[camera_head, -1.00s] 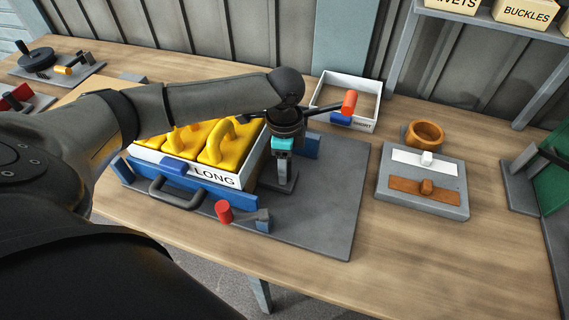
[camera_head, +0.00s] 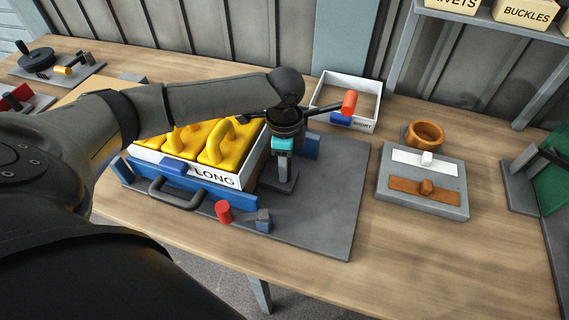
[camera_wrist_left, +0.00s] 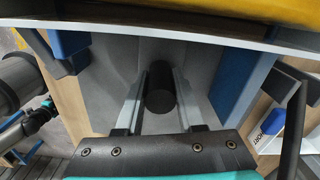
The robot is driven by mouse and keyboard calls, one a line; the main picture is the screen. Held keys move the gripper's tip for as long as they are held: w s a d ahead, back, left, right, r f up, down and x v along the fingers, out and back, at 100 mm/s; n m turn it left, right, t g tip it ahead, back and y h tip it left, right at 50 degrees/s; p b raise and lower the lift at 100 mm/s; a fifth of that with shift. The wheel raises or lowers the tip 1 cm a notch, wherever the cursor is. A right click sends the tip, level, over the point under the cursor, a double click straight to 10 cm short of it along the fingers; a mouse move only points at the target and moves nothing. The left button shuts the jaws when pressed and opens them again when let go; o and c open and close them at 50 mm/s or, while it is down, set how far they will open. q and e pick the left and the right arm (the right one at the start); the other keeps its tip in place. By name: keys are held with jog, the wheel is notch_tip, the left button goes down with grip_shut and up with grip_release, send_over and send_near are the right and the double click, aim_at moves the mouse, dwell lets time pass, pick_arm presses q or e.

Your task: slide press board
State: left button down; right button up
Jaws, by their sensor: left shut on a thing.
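My left gripper (camera_head: 281,172) reaches down beside the right end of a white tray marked LONG (camera_head: 236,182) full of yellow jerry cans (camera_head: 222,143). In the left wrist view its fingers (camera_wrist_left: 160,98) are shut on a black cylindrical knob (camera_wrist_left: 160,90). A large grey base board (camera_head: 335,200) lies under the tray and the gripper. A blue bar (camera_head: 215,194) with a grey handle (camera_head: 172,195) runs along the tray's front. I cannot tell which part is the press board.
A white tray marked SHORT (camera_head: 365,126) stands behind, with an orange-red knob (camera_head: 349,102) near it. A red knob (camera_head: 223,212) sits in front. A grey block with white and brown strips (camera_head: 450,201) lies to the right. The table's front right is clear.

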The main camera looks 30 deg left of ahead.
dwell(0.5)
pick_arm(q)
jog(key=shift+w+d+r+p, duration=0.1)
jog(key=shift+d+r+p, duration=0.05)
jog(key=shift+d+p, duration=0.35)
jog(key=d+p, duration=0.1)
jog(key=d, duration=0.2)
jog(key=w+d+p, duration=0.1)
jog(key=d+p, duration=0.1)
jog(key=d, duration=0.1)
jog(key=w+d+p, duration=0.1)
jog(key=d, duration=0.2)
jog(key=shift+w+d+p, duration=0.15)
jog(key=shift+d+p, duration=0.1)
jog(key=shift+p, duration=0.1)
jog(key=shift+w+d, duration=0.15)
jog(key=shift+d, duration=0.3)
jog(key=c, duration=0.5)
grip_release()
jog(key=shift+a, duration=0.1)
